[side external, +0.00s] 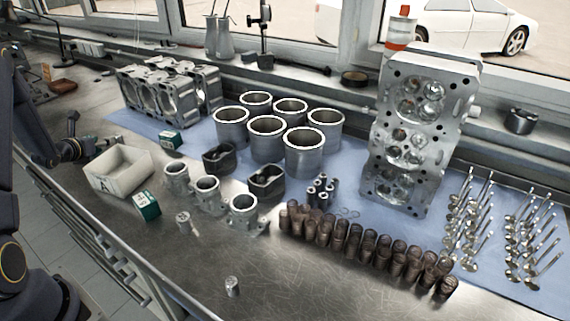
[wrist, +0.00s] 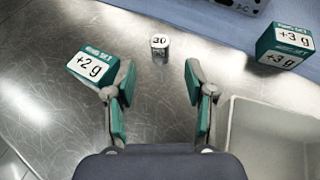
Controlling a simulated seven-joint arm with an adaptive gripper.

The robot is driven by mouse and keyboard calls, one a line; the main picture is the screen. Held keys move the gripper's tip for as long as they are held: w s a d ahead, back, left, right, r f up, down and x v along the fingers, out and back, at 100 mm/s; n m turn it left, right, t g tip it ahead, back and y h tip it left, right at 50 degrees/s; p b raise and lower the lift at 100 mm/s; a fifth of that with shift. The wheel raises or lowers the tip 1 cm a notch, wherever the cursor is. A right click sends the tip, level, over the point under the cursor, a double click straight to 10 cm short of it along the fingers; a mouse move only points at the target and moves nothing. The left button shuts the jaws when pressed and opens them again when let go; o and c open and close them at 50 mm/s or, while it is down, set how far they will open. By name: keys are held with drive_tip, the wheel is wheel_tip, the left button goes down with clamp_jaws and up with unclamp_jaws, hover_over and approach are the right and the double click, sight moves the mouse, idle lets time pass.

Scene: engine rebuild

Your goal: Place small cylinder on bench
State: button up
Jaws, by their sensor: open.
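A small metal cylinder marked 30 (wrist: 159,46) stands on the bench in the wrist view, just ahead of and between my fingertips, not touching them. My gripper (wrist: 160,78) is open and empty, with teal pads on both fingers. In the side external view my gripper (side external: 84,132) is at the left, near the white tray. There, two small cylinders stand on the bare bench: one (side external: 183,222) by the front teal box, another (side external: 232,287) near the front edge. I cannot tell which of them, if either, is the one marked 30. The metal bench (side external: 185,262) is scratched.
The white tray (side external: 104,181) and teal boxes (side external: 148,207) (side external: 171,141) stand near my gripper. Rings (side external: 268,138), brown cylinders (side external: 365,245), an upright cylinder head (side external: 408,140) and valves (side external: 500,230) crowd the back and right. The front left bench is mostly clear.

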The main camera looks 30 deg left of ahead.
drive_tip(key=shift+v, duration=1.2)
drive_tip(key=w+d+r+m+t+h, duration=0.1)
drive_tip(key=w+d+r+m+h, duration=0.25)
drive_tip(key=d, duration=0.35)
drive_tip(key=w+d+r+m+t+h, duration=0.1)
drive_tip(key=w+d+r+m+h, duration=0.1)
drive_tip(key=w+d+r+m, duration=0.4)
drive_tip(key=s+d+r+m+g+h, duration=0.1)
drive_tip(key=d+r+m+h, duration=0.25)
drive_tip(key=d, duration=0.55)
drive_tip(key=d+r+m+g+h, duration=0.1)
drive_tip(key=d+r+m+h, duration=0.2)
drive_tip(key=d, duration=0.5)
drive_tip(key=s+d+r+m+g, duration=0.2)
drive_tip(key=s+d+m+g, duration=0.4)
drive_tip(key=s+d+m, duration=0.9)
drive_tip(key=s+m+y, duration=0.5)
drive_tip(key=s+m, duration=0.2)
drive_tip(key=m, duration=0.4)
drive_tip(key=shift+s+r, duration=0.3)
drive_tip(key=shift+r, duration=0.1)
